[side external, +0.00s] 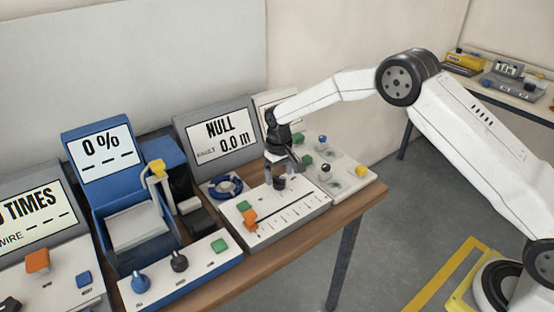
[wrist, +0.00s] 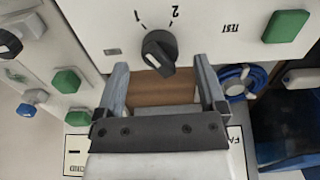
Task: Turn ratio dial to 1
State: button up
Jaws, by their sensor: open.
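The ratio dial is a black knob (wrist: 160,48) on a white panel in the wrist view, with the marks 1 and 2 printed beside it. A small light mark shows on the knob, but I cannot tell for certain which number it points to. In the side view the dark knob (side external: 280,184) is on the white panel (side external: 312,205) below my gripper. My gripper (wrist: 161,66) is open, with one finger on each side of the knob in the picture. My gripper (side external: 281,174) points down over the panel; contact cannot be made out.
A grey display reading NULL and 0.0 m (side external: 222,135) stands behind the panel. A blue machine (side external: 105,200) stands to the left. The table edge runs along the front.

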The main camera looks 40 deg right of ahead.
aim_at(283, 179)
jog(key=shift+r, duration=2.8)
jog(key=shift+s+d+r, duration=0.25)
jog(key=shift+s+r, duration=0.15)
jog(key=shift+s, duration=0.25)
jog(key=s+d+r+t, duration=0.1)
jog(key=s+d, duration=0.1)
jog(key=s, duration=1.2)
jog(key=s+d+r+t, duration=0.1)
jog(key=s+d+r, duration=0.1)
jog(key=s, duration=1.1)
jog(key=shift+s+d+t, duration=0.25)
jog(key=shift+s+t, duration=0.05)
jog(key=shift+s, duration=0.05)
jog(key=shift+r, duration=0.1)
